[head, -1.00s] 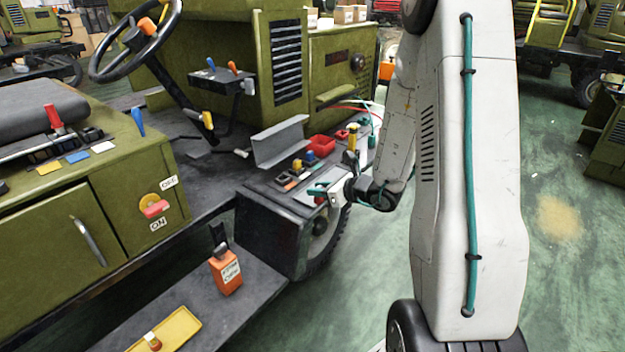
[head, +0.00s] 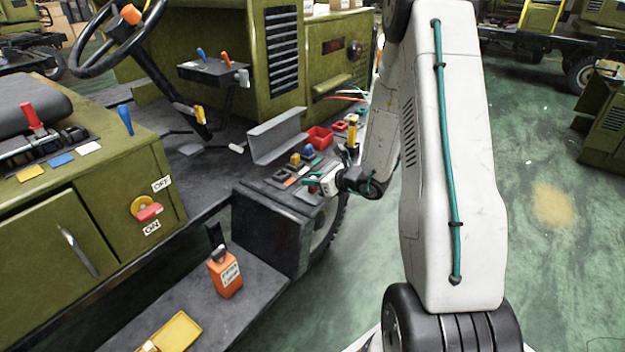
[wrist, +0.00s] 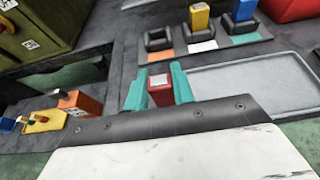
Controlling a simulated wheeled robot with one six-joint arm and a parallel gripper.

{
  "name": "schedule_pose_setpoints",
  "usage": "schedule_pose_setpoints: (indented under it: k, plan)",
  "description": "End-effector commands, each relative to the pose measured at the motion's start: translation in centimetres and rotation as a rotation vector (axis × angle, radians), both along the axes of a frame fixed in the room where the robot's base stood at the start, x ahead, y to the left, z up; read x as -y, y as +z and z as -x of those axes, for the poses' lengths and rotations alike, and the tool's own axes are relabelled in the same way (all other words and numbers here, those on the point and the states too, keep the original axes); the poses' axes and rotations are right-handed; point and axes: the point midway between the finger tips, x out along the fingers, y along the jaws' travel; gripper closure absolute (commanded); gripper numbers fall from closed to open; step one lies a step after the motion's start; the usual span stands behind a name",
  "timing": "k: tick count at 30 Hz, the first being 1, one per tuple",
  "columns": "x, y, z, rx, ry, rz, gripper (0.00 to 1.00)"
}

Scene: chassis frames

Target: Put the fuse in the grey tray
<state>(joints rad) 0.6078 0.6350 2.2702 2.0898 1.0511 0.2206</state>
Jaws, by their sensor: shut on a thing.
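My gripper (wrist: 160,88) has teal fingers and is shut on a red fuse (wrist: 160,82) with a pale top. In the wrist view the grey tray (wrist: 240,92), shallow and empty where it shows, lies just right of the fingers. The fuse is beside the tray's left end in that picture; its height above the surface is hard to tell. In the head view my gripper (head: 314,183) is over the dark vehicle deck by the front wheel, and the fuse cannot be made out. The grey tray (head: 309,196) shows only partly there, close to the gripper.
Black sockets stand behind the tray: one empty (wrist: 158,41), one with a yellow fuse (wrist: 200,17), one with a blue fuse (wrist: 243,10). A red bin (head: 318,137) and an upright grey channel (head: 277,136) are near.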

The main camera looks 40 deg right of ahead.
Motion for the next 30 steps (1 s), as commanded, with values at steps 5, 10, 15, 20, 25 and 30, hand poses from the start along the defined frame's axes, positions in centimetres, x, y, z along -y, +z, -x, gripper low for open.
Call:
schedule_pose_setpoints:
  k: [5, 10, 15, 20, 25, 30]
  plan:
    - [-0.1, -0.2, 0.0, -0.001, 0.002, 0.0, 0.97]
    - [-0.2, -0.3, 0.0, -0.001, 0.002, 0.0, 0.53]
    - [-0.2, -0.3, 0.0, -0.001, 0.002, 0.0, 0.53]
    - [-0.1, 0.1, 0.2, -0.001, 0.001, 0.0, 0.53]
    - [0.9, 1.2, 2.6, -0.001, -0.001, 0.0, 0.53]
    - [2.2, 2.7, 5.9, 0.001, -0.003, 0.001, 0.53]
